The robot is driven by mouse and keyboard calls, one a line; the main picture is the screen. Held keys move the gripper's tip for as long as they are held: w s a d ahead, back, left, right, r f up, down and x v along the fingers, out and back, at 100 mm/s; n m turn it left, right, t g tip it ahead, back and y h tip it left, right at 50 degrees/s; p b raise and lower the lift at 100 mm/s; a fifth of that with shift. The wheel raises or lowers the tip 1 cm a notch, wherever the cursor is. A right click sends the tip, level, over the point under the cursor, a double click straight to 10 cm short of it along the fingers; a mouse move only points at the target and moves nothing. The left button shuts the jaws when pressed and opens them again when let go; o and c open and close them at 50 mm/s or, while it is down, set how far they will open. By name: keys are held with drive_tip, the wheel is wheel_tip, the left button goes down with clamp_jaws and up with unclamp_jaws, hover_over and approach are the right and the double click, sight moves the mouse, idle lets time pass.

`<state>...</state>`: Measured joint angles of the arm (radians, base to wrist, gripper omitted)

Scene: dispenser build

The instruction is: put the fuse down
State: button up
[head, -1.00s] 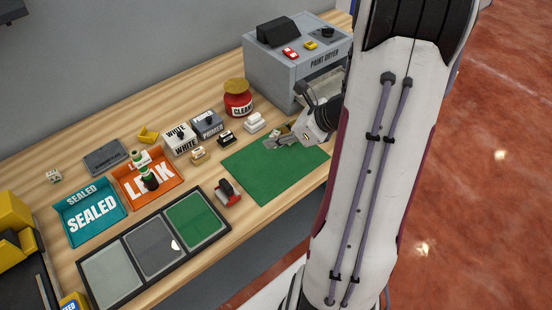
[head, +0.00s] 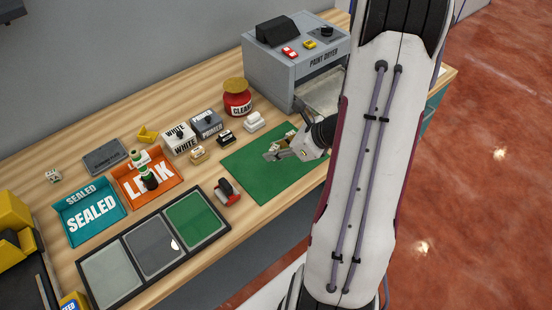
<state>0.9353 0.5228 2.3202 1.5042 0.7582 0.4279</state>
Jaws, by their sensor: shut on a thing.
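My gripper (head: 273,155) is low over the green mat (head: 253,184), towards the mat's back right part. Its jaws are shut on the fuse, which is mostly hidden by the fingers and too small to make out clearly. A small pale, yellowish piece (head: 290,134) shows just behind the fingers; I cannot tell whether it is part of the fuse. I cannot tell whether the fuse touches the mat.
The grey paint dryer (head: 285,75) stands behind my gripper. A red jar (head: 237,103) and several small blocks line the mat's back. A red-and-black tool (head: 228,194) lies at its left edge. The mat's front and left are clear.

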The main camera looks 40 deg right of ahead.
drive_tip(key=shift+f, duration=2.1)
drive_tip(key=shift+f, duration=0.15)
drive_tip(key=o, duration=0.9)
drive_tip(key=shift+r, duration=0.2)
drive_tip(key=shift+s+d+r, duration=0.25)
drive_tip(key=shift+s+r, duration=0.15)
drive_tip(key=shift+r, duration=0.1)
drive_tip(key=shift+v, duration=5.25)
